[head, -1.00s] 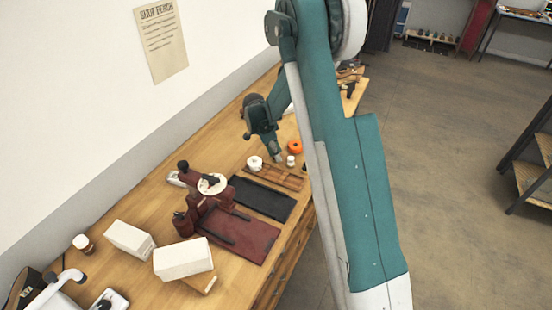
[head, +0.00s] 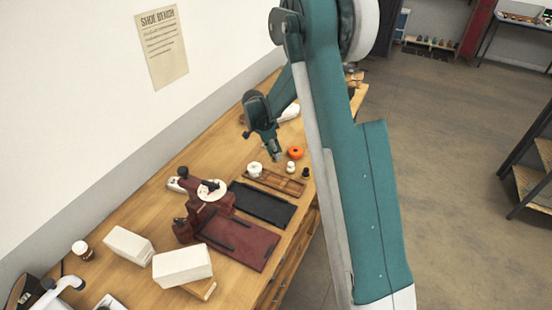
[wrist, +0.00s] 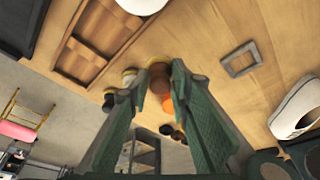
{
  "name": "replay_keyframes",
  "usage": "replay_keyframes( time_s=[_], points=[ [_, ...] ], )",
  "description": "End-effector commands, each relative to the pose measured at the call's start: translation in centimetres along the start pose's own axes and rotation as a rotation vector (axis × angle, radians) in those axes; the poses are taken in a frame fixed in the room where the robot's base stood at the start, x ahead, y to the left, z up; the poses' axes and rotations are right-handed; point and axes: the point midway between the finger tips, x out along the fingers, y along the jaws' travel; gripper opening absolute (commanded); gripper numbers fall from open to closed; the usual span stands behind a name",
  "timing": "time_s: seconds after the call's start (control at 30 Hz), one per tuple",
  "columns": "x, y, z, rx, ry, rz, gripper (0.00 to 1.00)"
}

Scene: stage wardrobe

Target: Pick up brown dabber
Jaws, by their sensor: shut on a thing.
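The brown dabber (wrist: 159,77) is between my fingertips in the wrist view, with a rounded brown body and a paler rim at one end. My gripper (wrist: 158,84) is shut on it. In the head view my gripper (head: 276,157) points down above the bench, near the wooden tray; the dabber is too small to make out there. The wrist view shows wood and other items beyond the dabber, apparently below it.
A divided wooden tray (head: 288,186) lies below, with a white jar (head: 254,169) at it. An orange round thing (head: 295,152) and small bottles stand close by. A black mat (head: 253,208), a red mat (head: 258,252) and white boxes lie nearer. A white shoe (wrist: 297,108) is at right.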

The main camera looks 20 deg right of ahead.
Motion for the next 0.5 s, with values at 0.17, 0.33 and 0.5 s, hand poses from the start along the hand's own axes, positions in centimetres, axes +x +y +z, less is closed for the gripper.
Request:
replay_keyframes(
  time_s=[0.17, 0.33, 0.5],
  points=[
    [-2.5, 0.0, -0.8, 0.000, 0.000, 0.000, 0.13],
    [-4.5, 0.0, -1.4, 0.000, 0.000, 0.000, 0.13],
    [-5.6, 0.1, -1.7, 0.000, 0.000, 0.000, 0.13]
  ],
)
